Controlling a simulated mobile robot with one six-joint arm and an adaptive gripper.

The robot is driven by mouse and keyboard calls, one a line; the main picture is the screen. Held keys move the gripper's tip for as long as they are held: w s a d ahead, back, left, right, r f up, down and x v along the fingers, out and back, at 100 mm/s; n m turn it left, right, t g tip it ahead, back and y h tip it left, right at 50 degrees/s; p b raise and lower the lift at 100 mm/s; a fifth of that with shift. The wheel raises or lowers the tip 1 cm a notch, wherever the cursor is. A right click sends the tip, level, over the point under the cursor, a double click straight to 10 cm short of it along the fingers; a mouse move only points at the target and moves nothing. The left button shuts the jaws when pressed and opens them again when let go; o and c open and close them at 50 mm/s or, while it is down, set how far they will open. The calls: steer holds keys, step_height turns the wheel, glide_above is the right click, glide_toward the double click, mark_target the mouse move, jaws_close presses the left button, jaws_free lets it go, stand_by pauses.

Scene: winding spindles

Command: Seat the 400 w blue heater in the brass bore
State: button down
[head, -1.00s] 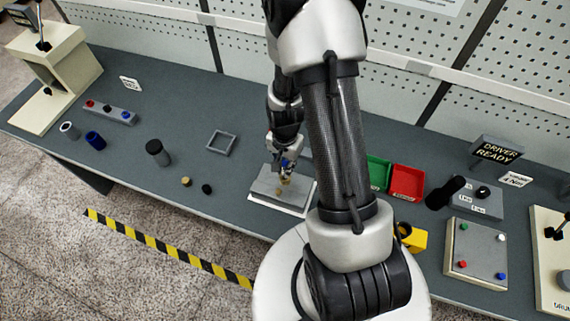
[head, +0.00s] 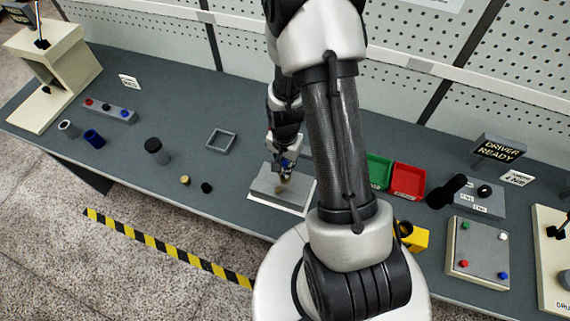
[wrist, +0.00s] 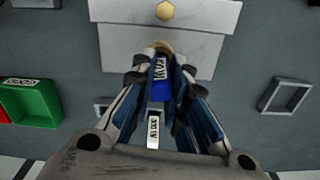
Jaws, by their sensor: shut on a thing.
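The blue heater (wrist: 161,92), with a white label on its side, is between the fingers of my gripper (wrist: 160,82), which is shut on it. In the head view my gripper (head: 285,165) is over the grey block, with a bit of blue showing at the fingers. A brass rim (wrist: 160,47) shows just beyond the heater's far end in the wrist view. The heater's end overlaps it, and I cannot tell whether it is inside the bore. A brass piece also shows below the fingers in the head view (head: 282,188).
The grey block (head: 266,186) rests on a white plate. A brass hex head (wrist: 166,11) is on the block's far part. A square grey frame (head: 220,140) lies to the left. Green (head: 378,172) and red (head: 407,180) bins stand to the right.

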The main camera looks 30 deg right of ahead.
steer(key=shift+f, duration=0.1)
steer(key=c, duration=1.5)
jaws_free()
step_height(320, 180, up, 12)
steer(key=shift+r, duration=0.1)
